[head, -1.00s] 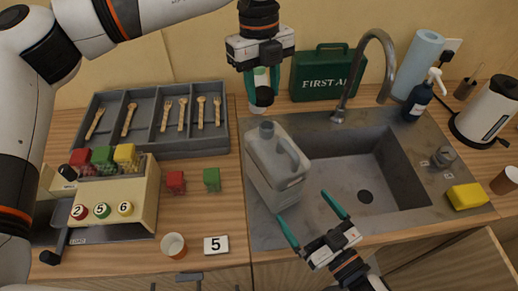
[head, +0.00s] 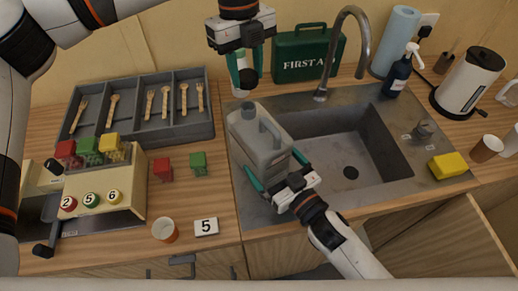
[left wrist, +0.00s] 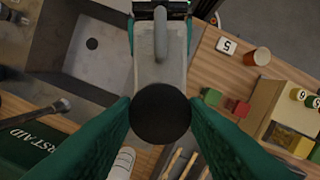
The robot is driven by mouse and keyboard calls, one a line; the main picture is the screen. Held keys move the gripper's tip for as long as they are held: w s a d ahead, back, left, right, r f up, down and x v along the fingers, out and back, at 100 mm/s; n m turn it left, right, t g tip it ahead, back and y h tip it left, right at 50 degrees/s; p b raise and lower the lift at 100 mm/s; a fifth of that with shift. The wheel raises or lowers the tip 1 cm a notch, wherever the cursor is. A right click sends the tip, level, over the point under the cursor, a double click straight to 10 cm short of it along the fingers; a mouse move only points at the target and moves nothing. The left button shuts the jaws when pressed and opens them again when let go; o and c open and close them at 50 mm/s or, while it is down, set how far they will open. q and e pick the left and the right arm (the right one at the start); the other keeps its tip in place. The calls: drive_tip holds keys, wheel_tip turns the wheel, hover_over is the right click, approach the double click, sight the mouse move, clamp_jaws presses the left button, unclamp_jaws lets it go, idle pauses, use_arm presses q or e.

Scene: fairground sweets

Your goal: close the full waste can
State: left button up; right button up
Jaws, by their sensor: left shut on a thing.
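The waste can (head: 262,140) is a grey jerrycan with a handle. It stands upright on the left part of the steel sink top, with its neck towards the back. My left gripper (head: 243,82) is just behind and above the neck, shut on a round black cap (left wrist: 160,114), apart from the can in the head view. In the left wrist view the cap hides the can's mouth, and the can's body (left wrist: 160,65) shows beyond it. My right gripper (head: 271,161) has its fingers on either side of the can's front end. Whether they touch it is unclear.
The sink basin (head: 350,165) and tap (head: 345,50) lie right of the can. A green first-aid case (head: 308,52) stands behind. A cutlery tray (head: 140,135), red block (head: 163,169), green block (head: 198,163), paper cup (head: 165,230) and number card (head: 206,227) are to the left.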

use_arm(q)
drive_tip(key=shift+w, duration=0.1)
use_arm(e)
drive_tip(key=shift+x, duration=1.1)
drive_tip(key=shift+w+a, duration=0.15)
drive_tip(key=shift+w, duration=0.05)
drive_tip(key=c, duration=1.3)
use_arm(q)
hover_over(249, 106)
drive_tip(key=shift+a+f, duration=0.15)
drive_tip(key=shift+f, duration=2.35)
drive_tip(key=shift+f, duration=0.1)
drive_tip(key=shift+f, duration=0.8)
drive_tip(key=shift+f, duration=0.5)
